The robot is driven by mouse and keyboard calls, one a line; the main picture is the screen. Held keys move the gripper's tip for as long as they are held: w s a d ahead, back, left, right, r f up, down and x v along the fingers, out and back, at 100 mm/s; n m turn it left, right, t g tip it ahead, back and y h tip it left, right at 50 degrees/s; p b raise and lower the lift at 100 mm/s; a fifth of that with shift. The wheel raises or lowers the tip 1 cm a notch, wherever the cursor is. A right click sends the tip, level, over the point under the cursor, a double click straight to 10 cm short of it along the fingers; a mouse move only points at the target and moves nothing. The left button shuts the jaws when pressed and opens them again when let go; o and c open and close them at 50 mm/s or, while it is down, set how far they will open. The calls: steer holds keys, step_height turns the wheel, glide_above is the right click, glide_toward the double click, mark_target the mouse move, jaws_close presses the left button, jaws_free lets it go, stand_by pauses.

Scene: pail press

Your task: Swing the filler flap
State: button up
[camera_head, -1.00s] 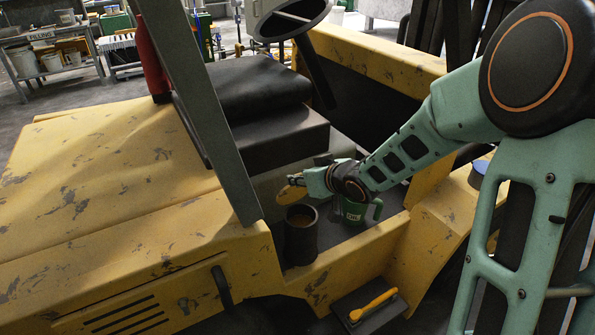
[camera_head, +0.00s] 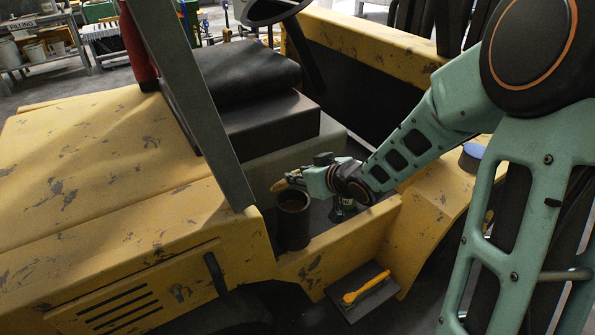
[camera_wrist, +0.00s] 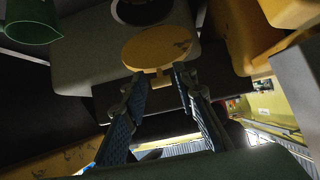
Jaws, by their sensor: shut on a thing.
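The filler flap is a yellow round disc (camera_head: 281,184) with a small tab, just above and behind the dark filler neck (camera_head: 293,222). The neck's mouth is uncovered in the head view, with brown inside. My gripper (camera_wrist: 160,77) is shut on the flap's tab; the disc (camera_wrist: 158,46) sticks out past the fingertips. Part of a dark round opening (camera_wrist: 142,10) shows beyond the disc in the wrist view. In the head view my wrist hides the fingertips' contact.
A green mug (camera_wrist: 30,20) is at the wrist view's upper left; my wrist mostly hides it in the head view. A black seat (camera_head: 250,80) and grey post (camera_head: 185,100) stand nearby. A yellow-handled tool (camera_head: 365,287) lies on the step. A blue round thing (camera_head: 473,155) rests at right.

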steer(key=shift+s+d+f+b, duration=0.4)
steer(key=shift+s+d+f, duration=0.05)
steer(key=shift+s+f, duration=0.25)
steer(key=shift+s+d+f+b, duration=0.4)
steer(key=shift+s+f, duration=0.15)
steer(key=shift+f, duration=0.1)
steer(key=shift+s+d+f+b, duration=0.25)
steer(key=shift+f+b, duration=0.1)
steer(key=shift+f, duration=0.2)
steer(key=shift+s+d+f+b, duration=0.1)
steer(key=shift+s+f+b, duration=0.25)
steer(key=shift+f, duration=0.2)
steer(key=shift+s+d+f+b, duration=0.2)
steer(key=shift+f+b, duration=0.2)
steer(key=shift+f, duration=0.25)
steer(key=shift+s+d+f+b, duration=0.15)
steer(key=shift+s+f+b, duration=0.1)
steer(key=shift+f+b, duration=0.6)
steer(key=shift+s+d+f+b, duration=0.2)
steer(key=shift+f+b, duration=0.4)
steer(key=shift+f, duration=0.3)
